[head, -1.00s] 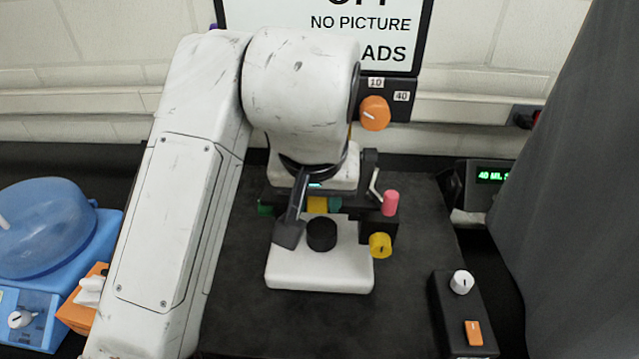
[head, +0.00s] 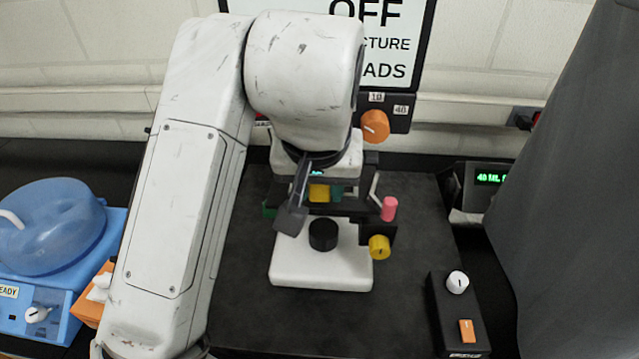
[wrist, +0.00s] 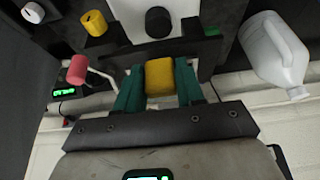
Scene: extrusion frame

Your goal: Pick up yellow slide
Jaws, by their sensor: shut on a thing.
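The yellow slide (wrist: 159,77) sits between the two green fingers of my gripper (wrist: 159,84) in the wrist view, and the gripper is shut on it. In the head view a yellow patch of the slide (head: 318,193) shows just below my wrist, over the dark stage of the white microscope (head: 322,272). My arm hides much of the microscope's upper part and most of the gripper. Whether the slide touches the stage cannot be told.
A pink knob (head: 389,208) and a yellow knob (head: 379,247) stick out at the microscope's right. A black control box (head: 459,310) stands at front right. A blue device (head: 55,240) is at left, a grey curtain (head: 570,180) at right. A white jug (wrist: 277,55) shows in the wrist view.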

